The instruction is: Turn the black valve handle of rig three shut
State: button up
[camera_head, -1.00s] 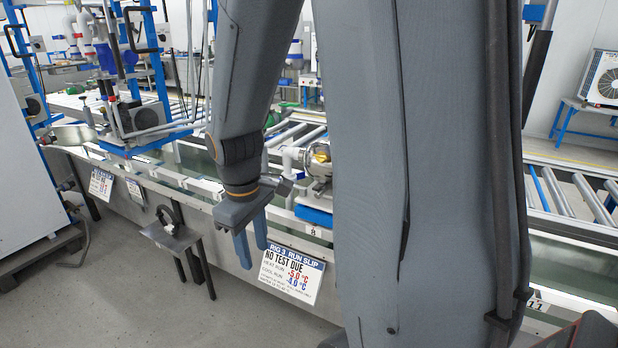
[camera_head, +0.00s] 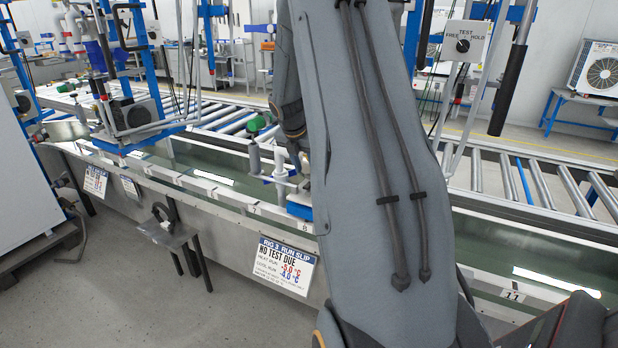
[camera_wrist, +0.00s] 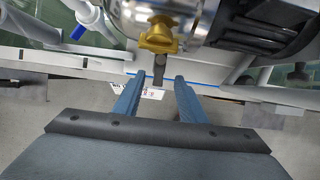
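In the wrist view my gripper (camera_wrist: 160,77) is open, with two blue fingers apart. A short dark lever (camera_wrist: 159,74), which looks like the black valve handle, hangs below a brass valve fitting (camera_wrist: 158,38). The lever's end appears between the fingertips in the picture; I cannot tell whether either finger touches it. In the head view my arm covers the gripper, the valve and most of the pump. The rig three run slip (camera_head: 284,268) hangs on the bench front and reads "NO TEST DUE".
A rounded metal pump body (camera_wrist: 285,22) stands close above my fingers at the right. A pipe with a blue lever (camera_wrist: 78,32) is at the left. A small stand (camera_head: 168,236) is in front of the bench. A roller conveyor (camera_head: 560,188) runs behind.

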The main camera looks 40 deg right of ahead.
aim_at(310, 182)
jog(key=x, duration=0.5)
jog(key=shift+f+p, duration=0.3)
jog(key=shift+f, duration=0.1)
grip_shut()
